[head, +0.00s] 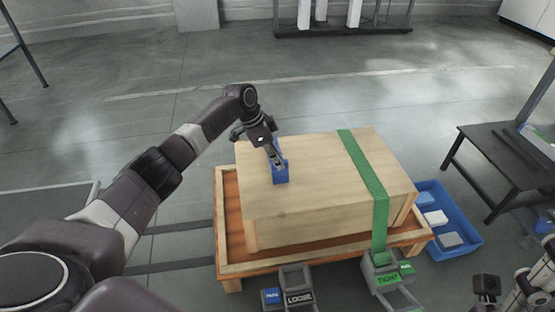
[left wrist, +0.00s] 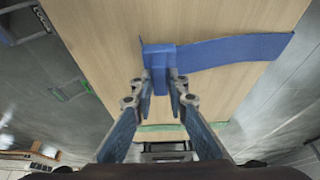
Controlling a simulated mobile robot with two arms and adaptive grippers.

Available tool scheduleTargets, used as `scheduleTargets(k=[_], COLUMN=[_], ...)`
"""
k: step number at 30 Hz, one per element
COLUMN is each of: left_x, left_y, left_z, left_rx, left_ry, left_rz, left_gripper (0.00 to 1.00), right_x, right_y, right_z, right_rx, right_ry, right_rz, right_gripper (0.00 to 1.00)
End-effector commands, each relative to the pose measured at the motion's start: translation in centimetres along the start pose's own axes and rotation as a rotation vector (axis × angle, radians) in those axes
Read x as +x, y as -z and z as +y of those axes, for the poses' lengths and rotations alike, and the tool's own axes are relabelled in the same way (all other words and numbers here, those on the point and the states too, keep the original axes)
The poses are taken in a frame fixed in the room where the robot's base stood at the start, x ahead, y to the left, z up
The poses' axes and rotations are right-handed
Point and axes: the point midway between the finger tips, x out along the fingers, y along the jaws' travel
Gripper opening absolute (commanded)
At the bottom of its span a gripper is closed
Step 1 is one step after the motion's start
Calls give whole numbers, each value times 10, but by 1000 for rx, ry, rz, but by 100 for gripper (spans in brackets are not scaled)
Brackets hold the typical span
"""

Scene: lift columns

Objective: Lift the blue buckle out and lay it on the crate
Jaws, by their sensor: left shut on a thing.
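The blue buckle (head: 281,174) is at the top face of the wooden crate (head: 320,205), left of the green strap (head: 366,178). My left gripper (head: 276,160) comes down from above and is shut on the buckle. In the left wrist view the buckle (left wrist: 161,62) sits between the fingertips of the left gripper (left wrist: 163,88), with a blue strap (left wrist: 235,49) running from it to the right across the crate (left wrist: 115,40). I cannot tell whether the buckle touches the crate. Part of my right arm and gripper (head: 487,288) shows at the lower right; its jaws are unclear.
The crate stands on an orange wood-framed pallet (head: 226,225). A box labelled LOOSE (head: 299,298) and one labelled TIGHT (head: 387,279) are at its near side. A blue bin (head: 462,221) with several blocks and a dark table (head: 490,150) stand right. The crate top's left part is clear.

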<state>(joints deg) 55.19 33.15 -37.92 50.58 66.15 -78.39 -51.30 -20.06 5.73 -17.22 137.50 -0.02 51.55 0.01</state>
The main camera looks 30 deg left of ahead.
Motion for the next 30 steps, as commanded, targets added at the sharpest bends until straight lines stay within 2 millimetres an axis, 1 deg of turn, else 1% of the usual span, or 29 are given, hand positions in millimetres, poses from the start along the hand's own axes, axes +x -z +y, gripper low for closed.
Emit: scheduleTargets(k=[18, 27, 28, 30], left_x=[18, 19, 19, 19], left_y=[-6, -6, -6, -6], left_z=[0, 0, 0, 0], left_rx=[1, 1, 1, 1], left_ry=[0, 1, 1, 1], left_rz=[1, 1, 1, 1], left_gripper=[0, 0, 17, 25], right_x=[-10, -10, -10, -10], right_y=[-2, -2, -2, -2], right_z=[0, 0, 0, 0], right_rx=[0, 0, 0, -1], right_ry=[0, 0, 0, 0], right_rz=[0, 0, 0, 0], right_gripper=[40, 40, 40, 40])
